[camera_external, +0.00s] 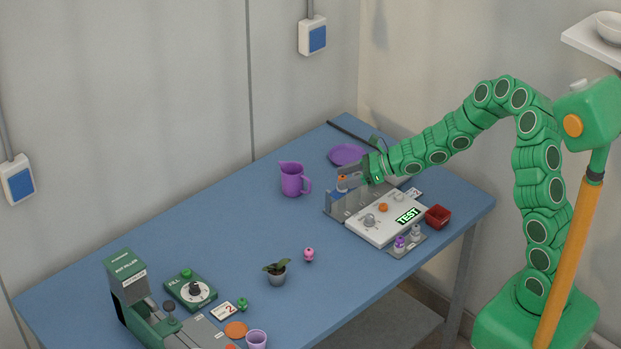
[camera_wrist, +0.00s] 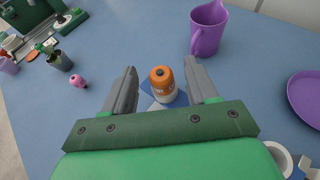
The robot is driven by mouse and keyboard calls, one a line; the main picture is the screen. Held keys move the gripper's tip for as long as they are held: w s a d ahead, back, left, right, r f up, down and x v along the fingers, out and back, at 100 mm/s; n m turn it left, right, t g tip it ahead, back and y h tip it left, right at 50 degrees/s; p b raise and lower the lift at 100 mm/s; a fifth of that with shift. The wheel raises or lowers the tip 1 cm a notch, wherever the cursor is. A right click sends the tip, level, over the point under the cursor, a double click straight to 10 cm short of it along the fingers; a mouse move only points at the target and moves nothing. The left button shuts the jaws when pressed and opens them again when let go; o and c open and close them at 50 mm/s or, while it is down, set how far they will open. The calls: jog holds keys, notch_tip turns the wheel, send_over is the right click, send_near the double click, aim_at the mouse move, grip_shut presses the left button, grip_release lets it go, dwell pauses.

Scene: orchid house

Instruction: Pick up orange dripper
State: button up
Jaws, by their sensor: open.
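The orange dripper (camera_wrist: 163,85) is a small bottle with an orange top, a white label band and a dark tip. In the wrist view it stands between the two open fingers of my gripper (camera_wrist: 160,84), with a gap on each side. In the external view the dripper (camera_external: 342,182) shows small at the back left of the grey and white test station, with my gripper (camera_external: 350,176) right at it from the right. My gripper is open and holds nothing. The dripper's lower part is partly hidden in the external view.
A purple jug (camera_external: 292,179) stands left of the gripper, and a purple plate (camera_external: 346,154) lies behind it. The test station (camera_external: 380,225) has knobs and bottles in front. A red box (camera_external: 438,216) is at its right. A pink dripper (camera_external: 309,254) and potted plant (camera_external: 276,272) stand further left.

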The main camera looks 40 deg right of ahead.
grip_shut()
dwell(0.3)
